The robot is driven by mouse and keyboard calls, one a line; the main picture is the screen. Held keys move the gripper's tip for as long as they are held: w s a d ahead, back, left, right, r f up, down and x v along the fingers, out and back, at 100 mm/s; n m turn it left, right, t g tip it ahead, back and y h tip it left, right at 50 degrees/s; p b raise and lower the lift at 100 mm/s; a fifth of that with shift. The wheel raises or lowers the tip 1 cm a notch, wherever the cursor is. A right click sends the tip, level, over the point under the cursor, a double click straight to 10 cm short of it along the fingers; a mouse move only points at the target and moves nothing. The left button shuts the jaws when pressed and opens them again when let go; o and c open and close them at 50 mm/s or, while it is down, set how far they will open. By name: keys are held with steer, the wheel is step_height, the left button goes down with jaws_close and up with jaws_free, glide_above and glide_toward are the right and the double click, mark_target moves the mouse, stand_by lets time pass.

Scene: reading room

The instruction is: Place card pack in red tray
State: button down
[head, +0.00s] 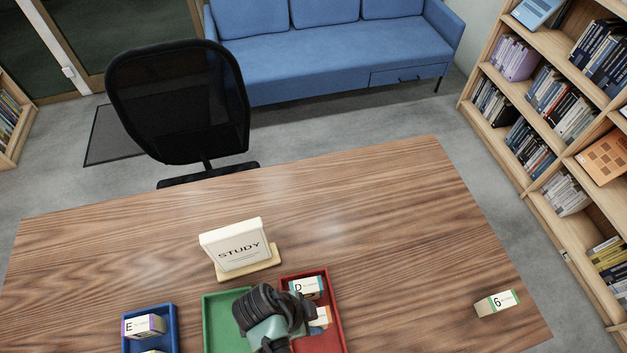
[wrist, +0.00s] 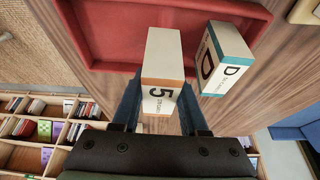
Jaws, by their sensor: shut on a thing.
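A card pack marked 5 with an orange band (wrist: 160,65) is between the two fingers of my gripper (wrist: 159,100), which is shut on it. In the head view the pack's orange end (head: 321,316) shows beside my wrist, over the red tray (head: 335,326). The red tray also shows in the wrist view (wrist: 115,28), behind the held pack. I cannot tell whether the pack touches the tray floor. A second pack, marked D with a teal band (head: 306,287), is in the red tray; it stands close beside the held pack in the wrist view (wrist: 224,58).
A green tray (head: 222,310) lies left of the red one, partly hidden by my arm. A blue tray (head: 169,322) holds an E pack (head: 144,326). A STUDY sign (head: 238,245) stands behind the trays. A 6 pack (head: 496,303) lies at the right; the table between is clear.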

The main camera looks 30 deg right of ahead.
mark_target(314, 322)
steer(key=shift+f, duration=1.65)
steer(key=shift+f, duration=0.25)
steer(key=shift+c, duration=2.2)
jaws_free()
steer(key=shift+r, duration=0.1)
steer(key=shift+r, duration=0.15)
